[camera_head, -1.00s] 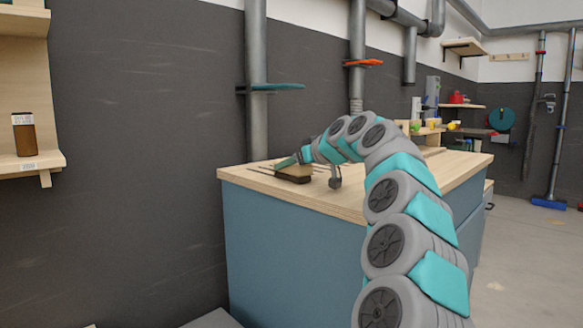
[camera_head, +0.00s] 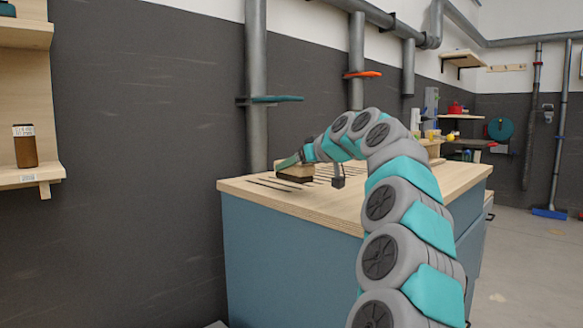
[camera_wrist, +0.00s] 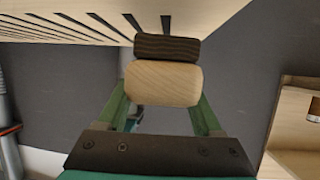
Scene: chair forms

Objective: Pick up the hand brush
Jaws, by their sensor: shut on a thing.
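The hand brush (camera_head: 294,170) has a pale wooden body and dark bristles. In the head view it is at the left end of the wood-topped workbench (camera_head: 345,207), just above the top. In the wrist view the brush (camera_wrist: 163,84) sits between the two green fingers of my gripper (camera_wrist: 162,100), with the dark bristles on the far side. My gripper (camera_head: 292,162) is shut on the brush. The far sides of the brush are hidden.
Dark slots or strips (camera_head: 275,184) mark the bench top around the brush. Grey pipes (camera_head: 256,90) run up the wall behind. A shelf (camera_head: 30,175) with a brown bottle (camera_head: 25,146) is at the left. Several items stand at the bench's far right end.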

